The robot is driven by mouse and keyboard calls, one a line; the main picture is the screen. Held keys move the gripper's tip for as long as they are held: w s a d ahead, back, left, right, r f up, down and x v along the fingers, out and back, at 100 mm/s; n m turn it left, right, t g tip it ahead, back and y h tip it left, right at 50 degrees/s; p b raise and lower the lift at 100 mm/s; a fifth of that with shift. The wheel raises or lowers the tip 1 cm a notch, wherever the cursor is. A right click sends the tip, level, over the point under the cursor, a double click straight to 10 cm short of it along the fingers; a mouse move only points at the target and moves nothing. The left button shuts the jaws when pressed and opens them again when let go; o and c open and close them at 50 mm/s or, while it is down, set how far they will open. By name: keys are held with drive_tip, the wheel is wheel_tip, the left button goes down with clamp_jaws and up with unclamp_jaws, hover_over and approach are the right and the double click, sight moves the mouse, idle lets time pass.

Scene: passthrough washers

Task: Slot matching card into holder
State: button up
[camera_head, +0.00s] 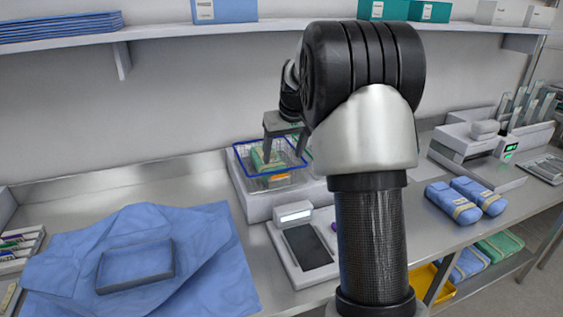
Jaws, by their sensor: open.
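My gripper (284,150) hangs over a wire basket (243,167) with a blue rim, its two fingers apart and pointing down. The basket holds a green-and-tan packet (262,160); I cannot tell whether a finger touches it. A small pale strip with some orange (272,178) shows at the basket's front; it may be a card in a holder, but it is too small to tell. A white tray (36,238) with several thin coloured items stands at the far left; I cannot tell if they are cards. My arm hides part of the counter right of the basket.
A white device with a dark pad (308,247) stands in front of the basket. A blue cloth with a shallow tray (135,268) covers the left counter. Blue wrapped packs (453,203) and a white machine (475,145) are at right. A shelf (160,32) runs above.

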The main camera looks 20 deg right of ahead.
drive_tip(key=v, duration=1.2)
drive_tip(key=s+a+r+p, duration=0.2)
drive_tip(key=s+a+r, duration=0.15)
drive_tip(key=s, duration=0.35)
drive_tip(key=s+a+r+p, duration=0.2)
drive_tip(key=s+a, duration=0.3)
drive_tip(key=s, duration=0.2)
drive_tip(key=s+a+f+p, duration=0.1)
drive_tip(key=s+a+f, duration=0.1)
drive_tip(key=s, duration=0.7)
drive_tip(key=s+a+f+t+p, duration=0.1)
drive_tip(key=s+a+f, duration=0.1)
drive_tip(key=s, duration=0.7)
drive_tip(key=shift+a+f, duration=0.35)
drive_tip(key=shift+a, duration=0.05)
